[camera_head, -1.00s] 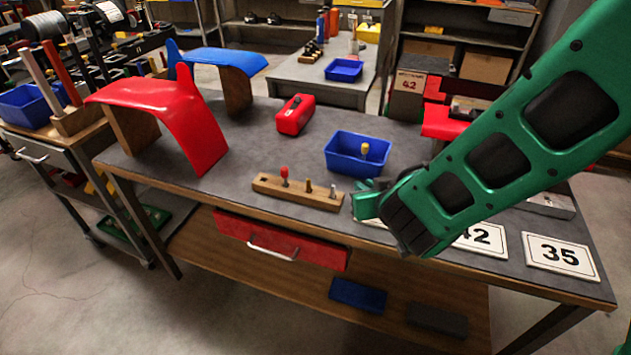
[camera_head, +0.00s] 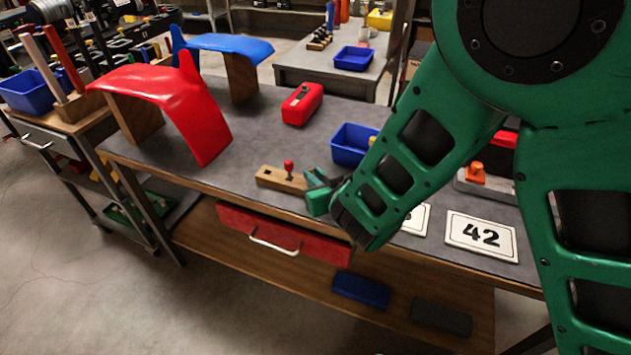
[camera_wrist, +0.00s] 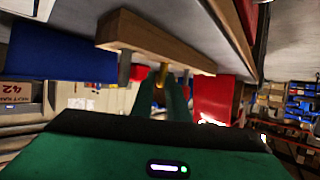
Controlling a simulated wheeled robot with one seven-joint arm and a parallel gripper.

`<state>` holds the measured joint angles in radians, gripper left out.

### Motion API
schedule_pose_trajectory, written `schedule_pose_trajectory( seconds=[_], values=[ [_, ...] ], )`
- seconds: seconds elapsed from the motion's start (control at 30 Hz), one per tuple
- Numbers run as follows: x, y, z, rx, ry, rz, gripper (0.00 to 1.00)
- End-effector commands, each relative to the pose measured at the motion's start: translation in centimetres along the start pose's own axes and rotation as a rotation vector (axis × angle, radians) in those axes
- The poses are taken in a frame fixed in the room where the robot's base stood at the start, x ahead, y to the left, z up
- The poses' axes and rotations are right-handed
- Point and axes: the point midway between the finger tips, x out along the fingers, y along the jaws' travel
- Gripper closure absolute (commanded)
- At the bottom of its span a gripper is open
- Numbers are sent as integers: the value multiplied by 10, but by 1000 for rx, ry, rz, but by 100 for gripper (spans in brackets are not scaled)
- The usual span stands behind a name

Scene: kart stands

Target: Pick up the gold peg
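The gold peg (camera_wrist: 162,74) stands in the wooden block (camera_wrist: 165,42), which shows with its pegs pointing down in the wrist view. My gripper (camera_wrist: 161,88) has its two green fingers on either side of the gold peg and looks open; contact cannot be made out. A grey peg (camera_wrist: 124,68) is beside it in the same block. In the head view, the block (camera_head: 268,177) lies near the bench's front edge with a red-topped peg (camera_head: 289,167) showing. My gripper (camera_head: 317,184) covers the block's right part, hiding the gold peg there.
A blue bin (camera_head: 349,145) stands just behind my gripper, partly hidden by my arm. A red toolbox (camera_head: 302,104) is farther back. Red (camera_head: 165,95) and blue fenders (camera_head: 230,47) on stands are at left. Number plates, one reading 42 (camera_head: 481,236), lie to the right.

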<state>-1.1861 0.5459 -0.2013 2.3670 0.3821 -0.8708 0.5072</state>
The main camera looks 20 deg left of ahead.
Motion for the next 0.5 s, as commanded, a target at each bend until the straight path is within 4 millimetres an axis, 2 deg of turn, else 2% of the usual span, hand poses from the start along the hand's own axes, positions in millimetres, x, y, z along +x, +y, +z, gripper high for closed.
schedule_pose_trajectory(
  seconds=[0.3, 0.5],
  values=[
    [41, -2, -4, -2, 0, 1, 86],
    [48, -2, -4, -1, 0, 0, 86]
  ],
)
